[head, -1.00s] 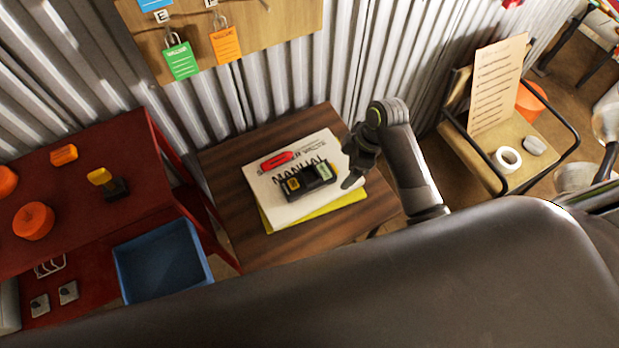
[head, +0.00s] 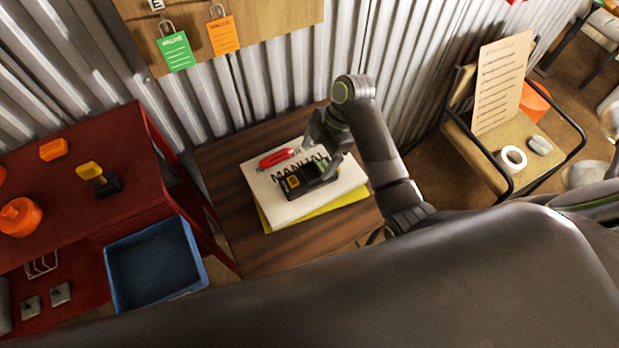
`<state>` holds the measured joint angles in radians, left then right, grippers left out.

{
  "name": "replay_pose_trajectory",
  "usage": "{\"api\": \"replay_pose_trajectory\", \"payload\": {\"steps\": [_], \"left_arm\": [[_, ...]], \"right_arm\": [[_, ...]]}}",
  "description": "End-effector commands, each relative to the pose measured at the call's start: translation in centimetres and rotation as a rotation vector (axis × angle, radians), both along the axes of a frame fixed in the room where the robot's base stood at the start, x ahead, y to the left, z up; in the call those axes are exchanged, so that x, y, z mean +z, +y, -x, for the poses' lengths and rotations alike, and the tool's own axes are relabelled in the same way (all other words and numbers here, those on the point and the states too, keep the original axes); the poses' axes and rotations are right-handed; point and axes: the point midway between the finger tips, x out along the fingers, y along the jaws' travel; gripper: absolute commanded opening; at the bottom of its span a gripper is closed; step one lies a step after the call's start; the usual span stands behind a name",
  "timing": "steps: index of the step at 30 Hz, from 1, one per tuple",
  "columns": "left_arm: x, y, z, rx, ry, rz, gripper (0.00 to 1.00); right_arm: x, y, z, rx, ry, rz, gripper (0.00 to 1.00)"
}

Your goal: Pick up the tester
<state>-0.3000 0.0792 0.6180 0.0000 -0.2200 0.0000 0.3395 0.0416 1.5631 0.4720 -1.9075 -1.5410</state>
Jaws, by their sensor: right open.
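The tester (head: 296,184), a black device with a yellow label, lies on a white booklet marked MANUAL (head: 280,211) on the small brown wooden table. My right gripper (head: 319,159) is open over the tester's right end, its fingers reaching down at the back and right of it. The gripper hides part of that end. I cannot tell whether the fingers touch the tester. My left gripper is not in view.
A red tool (head: 276,158) lies on the booklet just behind the tester. A yellow booklet (head: 345,200) lies under the manual. A red bench (head: 60,200) and a blue bin (head: 155,265) stand to the left. The corrugated wall is close behind the table.

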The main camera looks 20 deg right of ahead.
Motion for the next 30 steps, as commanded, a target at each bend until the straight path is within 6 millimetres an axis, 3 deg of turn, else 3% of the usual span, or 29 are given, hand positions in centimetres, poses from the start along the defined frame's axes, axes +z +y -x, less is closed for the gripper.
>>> {"api": "replay_pose_trajectory", "payload": {"steps": [19, 29, 30], "left_arm": [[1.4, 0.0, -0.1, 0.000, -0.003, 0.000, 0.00], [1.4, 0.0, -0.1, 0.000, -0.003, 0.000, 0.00], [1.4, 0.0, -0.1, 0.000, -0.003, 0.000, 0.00]], "right_arm": [[-6.9, 2.9, 1.1, 0.000, 0.002, 0.000, 0.85], [-7.5, 3.1, 1.1, 0.000, -0.001, 0.002, 0.85], [-7.5, 3.1, 1.1, 0.000, -0.001, 0.002, 0.80]]}}
